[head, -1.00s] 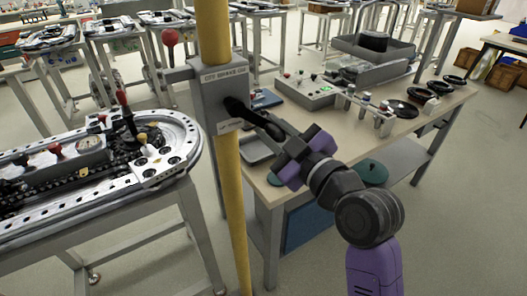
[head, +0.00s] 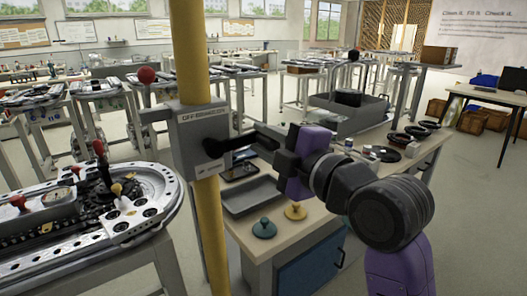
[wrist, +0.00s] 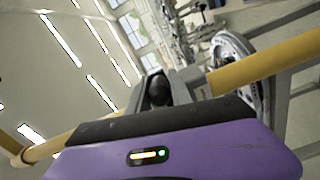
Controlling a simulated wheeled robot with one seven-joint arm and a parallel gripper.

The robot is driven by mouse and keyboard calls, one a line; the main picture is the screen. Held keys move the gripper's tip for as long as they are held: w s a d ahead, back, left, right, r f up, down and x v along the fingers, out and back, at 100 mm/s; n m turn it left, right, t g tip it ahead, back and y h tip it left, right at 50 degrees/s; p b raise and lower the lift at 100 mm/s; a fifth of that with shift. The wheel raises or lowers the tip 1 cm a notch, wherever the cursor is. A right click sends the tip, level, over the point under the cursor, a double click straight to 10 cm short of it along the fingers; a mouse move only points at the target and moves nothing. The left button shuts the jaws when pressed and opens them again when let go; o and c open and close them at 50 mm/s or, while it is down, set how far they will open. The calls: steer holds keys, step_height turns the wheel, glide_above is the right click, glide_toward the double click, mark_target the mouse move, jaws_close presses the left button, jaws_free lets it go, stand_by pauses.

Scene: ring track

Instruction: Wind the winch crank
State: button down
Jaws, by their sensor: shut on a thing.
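The winch is a grey box (head: 200,120) with a printed label, mounted on a yellow post (head: 208,240). Its black crank (head: 232,143) points right and slightly up from the box face. My gripper (head: 270,140), with a purple body, is shut on the crank's outer end; its fingers and the grip hide that end. A red ball knob (head: 147,75) stands on a bracket at the box's left. In the wrist view the purple gripper body fills the bottom, with a dark rounded part (wrist: 159,89) beyond it and the yellow post (wrist: 262,69) crossing behind.
A workbench (head: 262,240) behind the post carries a grey tray (head: 250,197), a teal lidded piece (head: 264,229) and a yellow one (head: 295,211). A track table (head: 90,215) stands close at left. Open floor (head: 470,220) lies at right.

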steer(key=shift+r+n, duration=0.3)
steer(key=shift+r, duration=0.2)
steer(key=c, duration=1.2)
jaws_free()
steer(key=shift+f, duration=0.15)
steer(key=shift+s, duration=0.15)
steer(key=shift+s+d, duration=0.2)
steer(key=shift+s, duration=0.05)
steer(key=shift+b+v, duration=0.35)
steer(key=shift+v, duration=3.1)
